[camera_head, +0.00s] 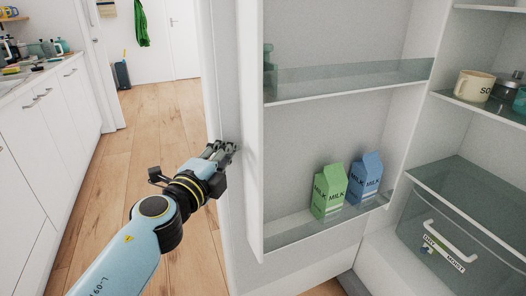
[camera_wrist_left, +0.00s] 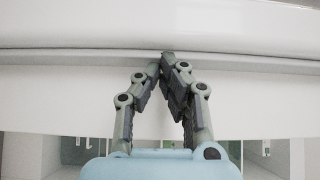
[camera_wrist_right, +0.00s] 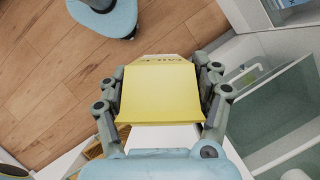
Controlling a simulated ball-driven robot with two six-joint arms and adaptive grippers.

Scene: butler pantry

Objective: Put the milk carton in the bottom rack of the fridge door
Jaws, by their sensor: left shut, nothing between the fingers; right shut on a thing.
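A yellow milk carton (camera_wrist_right: 158,95) is between the fingers of my right gripper (camera_wrist_right: 160,88) in the right wrist view. My right gripper is shut on it, above the floor and beside the fridge; it is not in the head view. The bottom rack (camera_head: 290,236) of the open fridge door holds a green milk carton (camera_head: 328,192) and a blue milk carton (camera_head: 365,180), side by side and upright. My left gripper (camera_head: 224,150) is shut and empty at the outer edge of the fridge door (camera_head: 250,130). The left wrist view shows its fingertips together (camera_wrist_left: 167,60) against the white door.
An upper door rack (camera_head: 350,82) sits above the bottom one. The fridge interior at right has a shelf with a cream mug (camera_head: 474,86) and a drawer (camera_head: 450,235). Free room shows in the bottom rack left of the green carton. White cabinets (camera_head: 50,130) stand at left.

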